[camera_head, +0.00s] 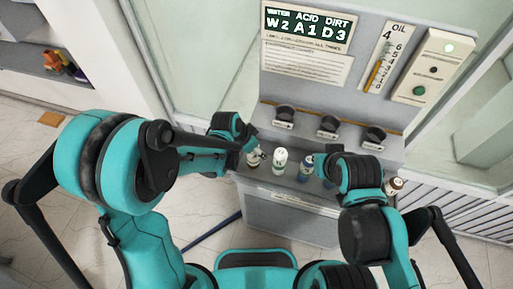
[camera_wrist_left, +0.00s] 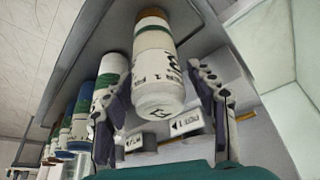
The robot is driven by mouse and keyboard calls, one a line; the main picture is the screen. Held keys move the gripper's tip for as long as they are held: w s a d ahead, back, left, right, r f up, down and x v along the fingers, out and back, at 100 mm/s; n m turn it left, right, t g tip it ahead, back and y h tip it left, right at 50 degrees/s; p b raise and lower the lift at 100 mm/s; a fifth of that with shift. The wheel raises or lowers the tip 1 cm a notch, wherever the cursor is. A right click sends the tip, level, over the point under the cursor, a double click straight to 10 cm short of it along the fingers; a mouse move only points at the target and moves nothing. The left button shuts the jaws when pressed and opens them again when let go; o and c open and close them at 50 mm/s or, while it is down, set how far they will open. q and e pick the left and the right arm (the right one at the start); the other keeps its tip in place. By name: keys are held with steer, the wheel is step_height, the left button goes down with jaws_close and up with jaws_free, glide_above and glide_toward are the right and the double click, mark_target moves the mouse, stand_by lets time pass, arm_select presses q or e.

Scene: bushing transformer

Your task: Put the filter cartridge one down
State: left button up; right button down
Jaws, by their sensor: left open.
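Filter cartridge one (camera_wrist_left: 157,70) is white with a brown band at one end and dark lettering with a 1. In the left wrist view it lies between the two fingers of my left gripper (camera_wrist_left: 168,100), which is open, with a gap visible beside the cartridge. In the head view the cartridge (camera_head: 254,158) stands at the left end of the row on the grey ledge (camera_head: 262,182), and my left gripper (camera_head: 247,144) is right at it. My right arm's gripper (camera_head: 325,168) is over the right part of the ledge; its fingers are hard to make out.
A white-green cartridge (camera_head: 279,161) and a blue one (camera_head: 305,167) stand close beside it. A brown-topped one (camera_head: 393,186) is at the right end. Three dark ports (camera_head: 285,113) sit behind, below a panel (camera_head: 308,50) with a chart and an oil gauge (camera_head: 389,60).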

arm_select(q)
steer(key=p+v, duration=0.3)
steer(key=v, duration=0.9)
steer(key=s+a+r+n+t+y, duration=0.2)
steer(key=s+a+r+n, duration=0.1)
steer(key=s+a+n, duration=0.2)
steer(key=s+a+r+n+t+y, duration=0.1)
steer(key=s+a+r+n, duration=0.3)
steer(key=a, duration=0.6)
steer(key=shift+s+r+n+t+y, duration=0.4)
steer(key=shift+s+n+t, duration=0.2)
steer(key=shift+n, duration=0.1)
arm_select(e)
step_height(320, 180, up, 3)
arm_select(q)
steer(key=shift+f, duration=0.15)
